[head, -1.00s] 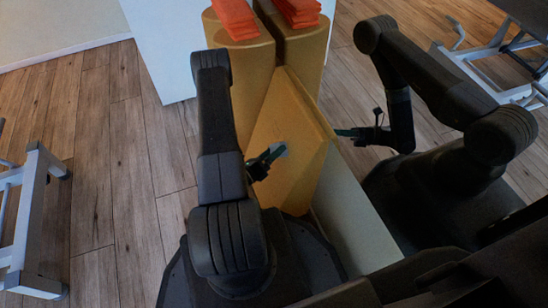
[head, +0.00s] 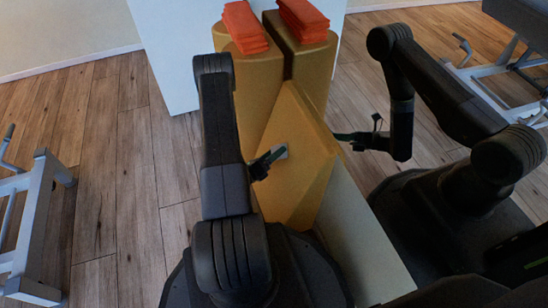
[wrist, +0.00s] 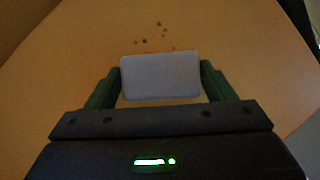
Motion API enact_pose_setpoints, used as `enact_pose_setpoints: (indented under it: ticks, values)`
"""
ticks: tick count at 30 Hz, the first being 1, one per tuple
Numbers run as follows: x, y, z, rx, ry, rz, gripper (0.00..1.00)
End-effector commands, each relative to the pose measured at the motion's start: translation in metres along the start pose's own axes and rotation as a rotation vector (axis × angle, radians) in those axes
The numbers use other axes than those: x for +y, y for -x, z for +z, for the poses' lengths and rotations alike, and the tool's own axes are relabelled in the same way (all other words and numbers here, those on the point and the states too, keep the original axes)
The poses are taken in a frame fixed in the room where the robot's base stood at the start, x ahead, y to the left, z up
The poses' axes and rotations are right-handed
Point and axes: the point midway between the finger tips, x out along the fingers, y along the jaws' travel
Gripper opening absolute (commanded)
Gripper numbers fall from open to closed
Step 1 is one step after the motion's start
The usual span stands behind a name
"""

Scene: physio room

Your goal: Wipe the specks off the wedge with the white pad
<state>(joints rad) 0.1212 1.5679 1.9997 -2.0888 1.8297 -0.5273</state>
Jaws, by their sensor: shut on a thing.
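The wedge (head: 306,185) is a mustard-yellow block with a slanted face, standing in the middle of the head view. My gripper (head: 267,160) reaches in from the left over this face. It is shut on the white pad (head: 280,152). In the wrist view the pad (wrist: 160,76) sits flat between the two green fingers of my gripper (wrist: 160,88). Several small dark specks (wrist: 145,41) lie on the yellow face just beyond the pad's far edge. The specks do not show in the head view. I cannot tell whether the pad touches the face. Anything under the pad is hidden.
Two yellow bolsters (head: 258,95) stand behind the wedge, with orange folded cloths (head: 243,25) on top. A pale panel (head: 360,245) runs along the wedge's right side. Another dark arm (head: 440,85) stands at the right. A grey metal frame (head: 35,225) is at the left; floor between is clear.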

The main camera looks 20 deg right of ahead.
Motion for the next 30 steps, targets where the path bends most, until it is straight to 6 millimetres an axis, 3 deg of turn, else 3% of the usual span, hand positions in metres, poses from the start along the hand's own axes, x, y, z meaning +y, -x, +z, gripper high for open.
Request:
enact_pose_setpoints:
  ticks: [24,30]
  values:
    - [0.033,-0.023,0.039,-0.001,-0.002,0.0,0.51]
    - [0.034,-0.024,0.041,0.0,-0.001,0.001,0.51]
